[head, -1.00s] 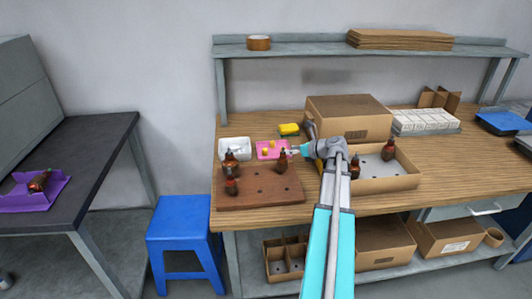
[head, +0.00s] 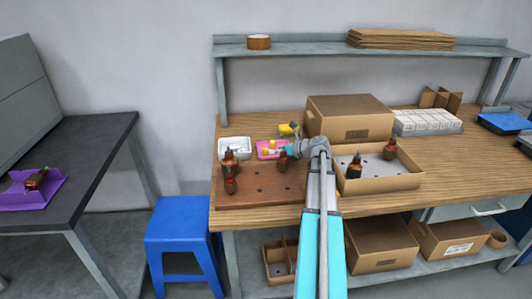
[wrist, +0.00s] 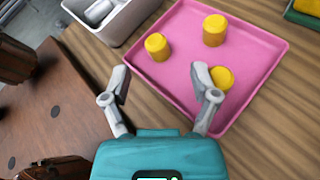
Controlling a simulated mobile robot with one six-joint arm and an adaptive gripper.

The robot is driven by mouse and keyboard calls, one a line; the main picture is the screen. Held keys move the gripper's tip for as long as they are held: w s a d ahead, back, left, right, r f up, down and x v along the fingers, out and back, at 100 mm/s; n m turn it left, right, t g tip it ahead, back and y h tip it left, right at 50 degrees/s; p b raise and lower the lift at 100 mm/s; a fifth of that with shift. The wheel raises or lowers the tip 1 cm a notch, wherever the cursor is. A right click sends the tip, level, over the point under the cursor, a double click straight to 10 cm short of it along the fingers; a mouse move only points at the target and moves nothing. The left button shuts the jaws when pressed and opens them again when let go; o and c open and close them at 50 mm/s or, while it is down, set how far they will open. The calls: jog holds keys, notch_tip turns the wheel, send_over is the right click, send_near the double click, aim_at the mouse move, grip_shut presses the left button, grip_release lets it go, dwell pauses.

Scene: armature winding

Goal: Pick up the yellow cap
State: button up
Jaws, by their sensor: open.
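Three yellow caps stand in the pink tray (wrist: 258,48) in the wrist view: a cap at the back (wrist: 215,30), a cap at the left (wrist: 157,46) and a cap at the right (wrist: 222,78). The right cap is beside my right fingertip, partly covered by it; I cannot tell whether they touch. In the head view the pink tray (head: 262,156) lies behind the brown board, and my wrist hides part of that area.
A closed cardboard box (head: 345,118) and an open carton (head: 395,182) stand to the right.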

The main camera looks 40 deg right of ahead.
aim_at(267, 149)
jog(key=shift+w+f, duration=0.1)
jog(key=shift+b+x, duration=0.95)
jog(key=shift+x, duration=1.55)
jog(key=shift+a, duration=0.15)
jog(key=c, duration=0.8)
